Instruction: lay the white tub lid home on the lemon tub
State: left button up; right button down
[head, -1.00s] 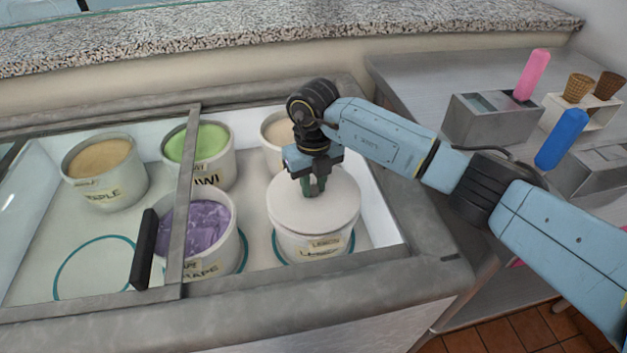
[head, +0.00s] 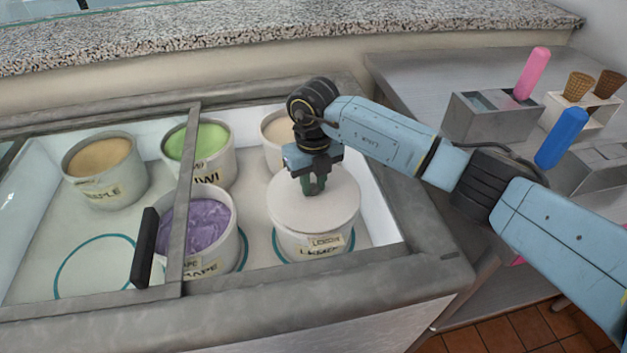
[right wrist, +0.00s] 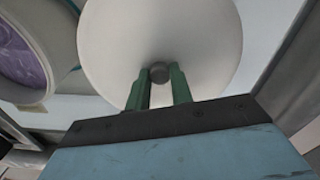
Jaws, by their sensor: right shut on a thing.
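The lemon tub (head: 300,245) is a white round tub with a lemon label, in the front right of the freezer. The white tub lid (head: 325,212) lies over its mouth and looks about level. From these views I cannot tell whether it is fully seated. My right gripper (head: 313,188) points down over the lid, shut on the lid's small grey knob. In the right wrist view the green fingers (right wrist: 159,85) stand on either side of the knob (right wrist: 159,72), with the lid (right wrist: 160,35) filling the space beyond. My left gripper is not in view.
Grape (head: 205,228), kiwi (head: 205,145) and maple (head: 103,170) tubs and a beige tub (head: 275,140) stand open in the freezer. A sliding cover frame with a black handle (head: 144,248) lies left of the lemon tub. A steel counter (head: 415,75) is at right.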

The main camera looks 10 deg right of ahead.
jog(key=shift+f, duration=0.2)
dwell(0.4)
jog(key=shift+f+b, duration=0.35)
jog(key=shift+f, duration=0.1)
jog(key=c, duration=1.1)
grip_release()
jog(key=shift+c, duration=0.2)
